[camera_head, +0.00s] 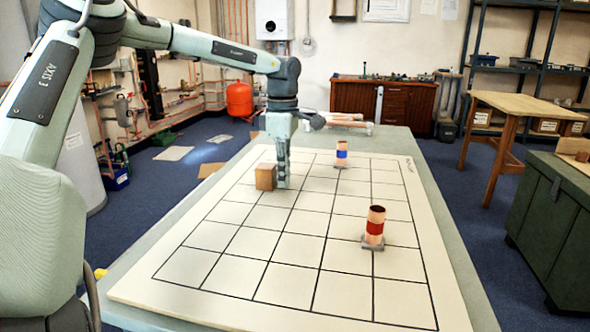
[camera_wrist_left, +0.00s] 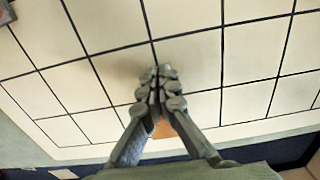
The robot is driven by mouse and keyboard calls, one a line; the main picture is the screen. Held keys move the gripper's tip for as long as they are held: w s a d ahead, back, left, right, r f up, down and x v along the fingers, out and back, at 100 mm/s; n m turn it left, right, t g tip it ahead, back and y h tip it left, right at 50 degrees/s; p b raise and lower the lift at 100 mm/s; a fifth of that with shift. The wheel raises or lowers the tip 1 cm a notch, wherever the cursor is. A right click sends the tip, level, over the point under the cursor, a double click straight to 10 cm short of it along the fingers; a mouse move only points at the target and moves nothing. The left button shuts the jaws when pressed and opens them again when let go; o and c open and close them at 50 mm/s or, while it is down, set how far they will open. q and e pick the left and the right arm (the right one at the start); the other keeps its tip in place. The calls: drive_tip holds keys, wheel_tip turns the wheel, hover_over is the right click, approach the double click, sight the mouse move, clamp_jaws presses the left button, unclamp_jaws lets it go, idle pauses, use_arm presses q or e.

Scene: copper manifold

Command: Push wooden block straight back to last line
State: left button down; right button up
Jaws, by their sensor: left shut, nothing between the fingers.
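The wooden block (camera_head: 265,177) is a small brown cube. It stands upright on the white grid board (camera_head: 300,310), in the left part of the grid toward the back. My left gripper (camera_head: 282,186) points straight down with its fingers shut and empty, just right of the block in the head view. I cannot tell whether they touch it. In the left wrist view the shut fingers (camera_wrist_left: 160,75) hide most of the block (camera_wrist_left: 163,130); only a brown patch shows between them. The grid's last line (camera_head: 345,155) runs across the far end of the board. My right gripper is out of view.
A copper tube with a red band (camera_head: 375,226) stands on the board's right side. One with a blue band (camera_head: 342,154) stands near the far line. More copper pipes (camera_head: 345,122) lie at the table's back edge. The near grid squares are empty.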

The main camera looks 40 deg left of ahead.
sight(258, 172)
use_arm(q)
drive_tip(key=shift+s+a, duration=0.15)
drive_tip(key=shift+a, duration=0.15)
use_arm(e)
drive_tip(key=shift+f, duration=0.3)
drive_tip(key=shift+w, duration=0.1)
use_arm(q)
drive_tip(key=shift+s+a, duration=0.1)
drive_tip(key=shift+a, duration=0.05)
drive_tip(key=a, duration=0.1)
drive_tip(key=s+a, duration=0.1)
drive_tip(key=a, duration=0.1)
drive_tip(key=s+a, duration=0.1)
drive_tip(key=shift+s+a+r+p, duration=0.1)
drive_tip(key=shift+s+a+p, duration=0.15)
drive_tip(key=shift+a+p, duration=0.1)
drive_tip(key=shift+s+a, duration=0.3)
drive_tip(key=shift+a, duration=0.2)
drive_tip(key=shift+s+a, duration=0.3)
drive_tip(key=shift+a, duration=0.2)
drive_tip(key=shift+s+a, duration=0.1)
drive_tip(key=shift+a, duration=0.05)
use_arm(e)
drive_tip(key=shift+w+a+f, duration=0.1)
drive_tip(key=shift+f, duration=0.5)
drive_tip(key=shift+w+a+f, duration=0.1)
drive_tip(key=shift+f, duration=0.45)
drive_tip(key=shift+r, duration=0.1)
